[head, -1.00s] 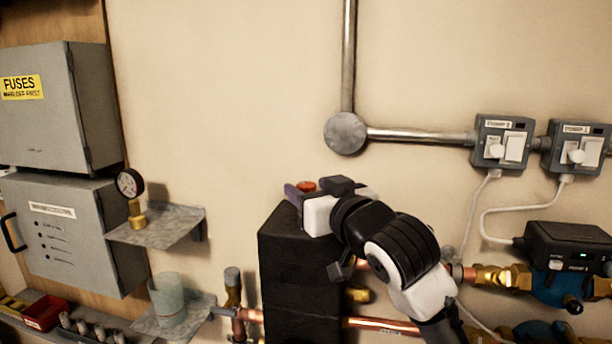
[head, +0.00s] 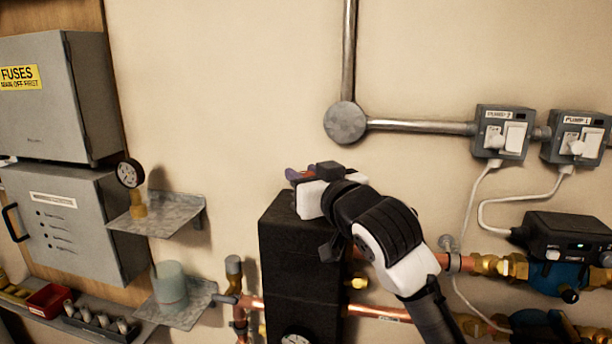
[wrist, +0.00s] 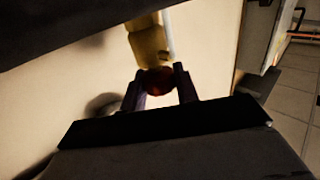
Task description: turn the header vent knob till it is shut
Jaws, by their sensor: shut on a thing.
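The header vent knob (wrist: 159,81) is small, round and red. In the wrist view it sits between the two purple fingers of my gripper (wrist: 161,88), which is shut on it. A brass vent body (wrist: 149,42) adjoins the knob. In the head view, my gripper (head: 299,176) is over the top of the tall black header (head: 300,265). The knob is largely hidden there by the fingers and wrist, and I cannot tell how far it is turned.
Left of the header are a shelf with a gauge (head: 130,174) and a shelf with a cup (head: 170,287). Copper pipes (head: 376,312) run right towards a blue pump (head: 560,282). Switch boxes (head: 503,133) hang upper right.

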